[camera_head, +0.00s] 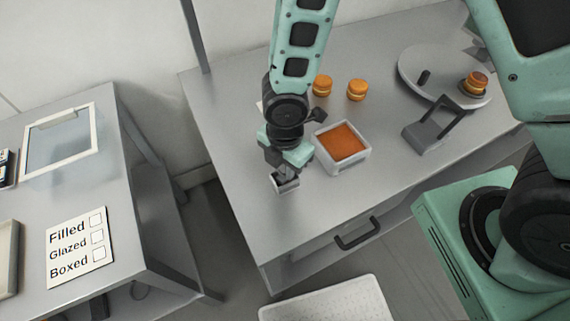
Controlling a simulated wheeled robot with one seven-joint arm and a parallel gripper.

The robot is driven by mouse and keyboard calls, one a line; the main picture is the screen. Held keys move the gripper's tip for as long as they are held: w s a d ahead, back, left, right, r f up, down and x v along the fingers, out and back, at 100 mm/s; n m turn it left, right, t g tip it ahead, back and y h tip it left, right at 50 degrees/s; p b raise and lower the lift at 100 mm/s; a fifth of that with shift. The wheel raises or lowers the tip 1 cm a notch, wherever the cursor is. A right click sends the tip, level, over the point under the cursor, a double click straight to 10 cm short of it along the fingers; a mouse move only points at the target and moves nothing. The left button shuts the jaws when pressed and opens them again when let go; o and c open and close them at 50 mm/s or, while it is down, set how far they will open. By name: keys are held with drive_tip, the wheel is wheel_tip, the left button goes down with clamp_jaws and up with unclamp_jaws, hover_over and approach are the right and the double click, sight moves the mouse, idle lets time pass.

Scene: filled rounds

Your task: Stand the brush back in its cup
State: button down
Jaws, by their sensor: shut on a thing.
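My gripper (283,178) points down over the near left part of the grey table. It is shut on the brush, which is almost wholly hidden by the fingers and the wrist. A small light grey cup (285,188) shows right at the fingertips. I cannot tell whether the brush is inside the cup or just above it, or how it is tilted. A square white tub (358,166) of orange glaze stands just right of my gripper, close to the wrist.
Two filled rounds (322,85) stand behind the tub. A grey turntable (410,60) at the back right bears another round and a dark peg. A dark grey stand (423,142) is at right. The table front (300,235) is clear. A side table holds a checklist card (78,248).

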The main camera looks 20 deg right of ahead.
drive_tip(key=shift+f, duration=0.1)
drive_tip(key=c, duration=1.3)
unclamp_jaws()
wheel_tip(320, 180, up, 12)
drive_tip(key=shift+r+p, duration=0.1)
drive_tip(key=shift+p, duration=0.5)
drive_tip(key=s+d+r+m, duration=0.1)
drive_tip(key=s+r+m, duration=0.3)
drive_tip(key=m, duration=0.1)
drive_tip(key=s+d+r+m, duration=0.1)
drive_tip(key=s+r+m, duration=0.2)
drive_tip(key=m, duration=0.3)
drive_tip(key=s+d+r+m, duration=0.2)
drive_tip(key=s+r+m, duration=0.2)
drive_tip(key=s+m, duration=0.1)
drive_tip(key=shift+r+m+y, duration=0.3)
drive_tip(key=shift+m, duration=0.3)
